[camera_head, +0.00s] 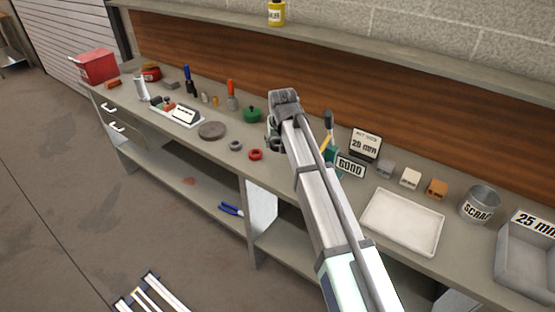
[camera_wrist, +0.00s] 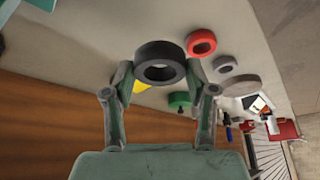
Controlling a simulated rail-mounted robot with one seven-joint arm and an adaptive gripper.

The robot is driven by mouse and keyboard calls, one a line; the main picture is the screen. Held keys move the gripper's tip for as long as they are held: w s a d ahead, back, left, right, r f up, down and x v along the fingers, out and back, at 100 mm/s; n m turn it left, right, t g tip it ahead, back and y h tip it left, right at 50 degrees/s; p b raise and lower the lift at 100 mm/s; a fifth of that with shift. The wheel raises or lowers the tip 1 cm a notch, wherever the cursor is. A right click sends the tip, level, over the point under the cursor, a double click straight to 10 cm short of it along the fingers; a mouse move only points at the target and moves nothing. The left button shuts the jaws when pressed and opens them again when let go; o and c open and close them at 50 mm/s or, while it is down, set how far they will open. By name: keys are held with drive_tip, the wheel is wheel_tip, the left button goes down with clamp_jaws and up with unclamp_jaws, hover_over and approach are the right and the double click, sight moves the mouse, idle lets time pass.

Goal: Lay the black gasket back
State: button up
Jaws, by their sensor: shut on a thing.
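The black gasket (camera_wrist: 159,52) is a thick dark ring seen in the wrist view. It sits between the two fingertips of my gripper (camera_wrist: 161,72), which is shut on it. It looks nearer to the camera than the bench top, so it appears held above the bench. In the head view my arm hides most of the gripper, and I cannot make out the gasket there. A red ring (camera_head: 255,154) and a smaller grey ring (camera_head: 236,145) lie on the bench left of my arm; the red ring (camera_wrist: 201,42) also shows in the wrist view.
A green lidded object (camera_head: 251,115) and a grey disc (camera_head: 211,130) stand nearby. Right of my arm are a "GOOD" sign (camera_head: 350,167), a white tray (camera_head: 402,222), small blocks, and a scrap can (camera_head: 480,204). An upper shelf (camera_head: 400,52) runs along the wall.

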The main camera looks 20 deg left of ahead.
sight(277, 166)
drive_tip(key=shift+f+p, duration=0.85)
drive_tip(key=shift+f, duration=3.85)
drive_tip(key=shift+f, duration=0.2)
drive_tip(key=o, duration=1.3)
drive_tip(key=shift+c, duration=0.2)
drive_tip(key=shift+r, duration=0.1)
drive_tip(key=b+v, duration=0.2)
drive_tip(key=v, duration=1)
drive_tip(key=shift+r, duration=0.1)
